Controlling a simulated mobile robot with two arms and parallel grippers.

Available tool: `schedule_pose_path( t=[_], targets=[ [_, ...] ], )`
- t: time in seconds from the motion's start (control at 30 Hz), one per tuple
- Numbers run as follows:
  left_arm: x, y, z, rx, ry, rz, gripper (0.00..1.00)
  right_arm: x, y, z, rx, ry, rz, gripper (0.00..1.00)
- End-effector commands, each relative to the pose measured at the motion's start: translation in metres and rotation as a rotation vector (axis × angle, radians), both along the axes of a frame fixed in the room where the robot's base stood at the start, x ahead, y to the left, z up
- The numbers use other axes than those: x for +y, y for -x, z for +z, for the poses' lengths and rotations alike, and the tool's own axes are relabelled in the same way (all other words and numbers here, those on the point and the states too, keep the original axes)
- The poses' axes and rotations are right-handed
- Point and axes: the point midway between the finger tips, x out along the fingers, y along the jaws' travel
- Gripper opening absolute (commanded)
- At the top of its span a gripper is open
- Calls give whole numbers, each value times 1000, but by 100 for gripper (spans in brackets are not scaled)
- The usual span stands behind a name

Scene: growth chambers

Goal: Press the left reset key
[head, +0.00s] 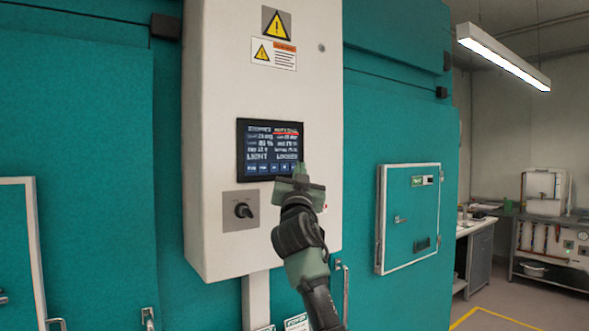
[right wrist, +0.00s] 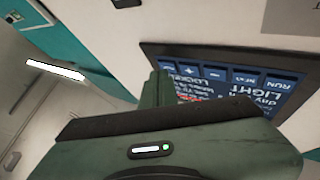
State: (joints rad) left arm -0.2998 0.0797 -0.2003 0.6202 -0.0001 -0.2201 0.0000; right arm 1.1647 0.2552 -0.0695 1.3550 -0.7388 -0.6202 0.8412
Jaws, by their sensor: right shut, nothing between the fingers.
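A dark touch screen (head: 270,143) is set in the white control cabinet (head: 222,100). It shows two columns of text; the right heading is underlined in red, and LIGHT and LOCKED stand lower down. A row of small blue keys (head: 262,167) runs along its bottom edge. The right wrist view shows these keys (right wrist: 243,77) closer and upside down; one reads RUN, and I cannot make out a reset label. My right gripper (head: 301,168) is shut and empty, in front of the screen's lower right corner. Its fingers (right wrist: 155,88) hide part of the screen; contact cannot be told. My left gripper is not in view.
A black rotary knob (head: 243,210) on a grey plate sits below the screen. Warning labels (head: 274,53) are above it. Teal chamber walls flank the cabinet, with a small hatch door (head: 410,215) at right. A bench (head: 475,227) stands farther right.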

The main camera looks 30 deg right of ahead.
Motion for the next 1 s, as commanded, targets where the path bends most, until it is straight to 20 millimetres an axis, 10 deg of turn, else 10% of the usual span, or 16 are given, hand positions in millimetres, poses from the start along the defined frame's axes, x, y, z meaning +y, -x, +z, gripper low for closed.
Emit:
schedule_pose_path(
  t=[1.0],
  targets=[
    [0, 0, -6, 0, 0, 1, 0, -1, 11, -1, 0, 1, 0, 0]
  ],
)
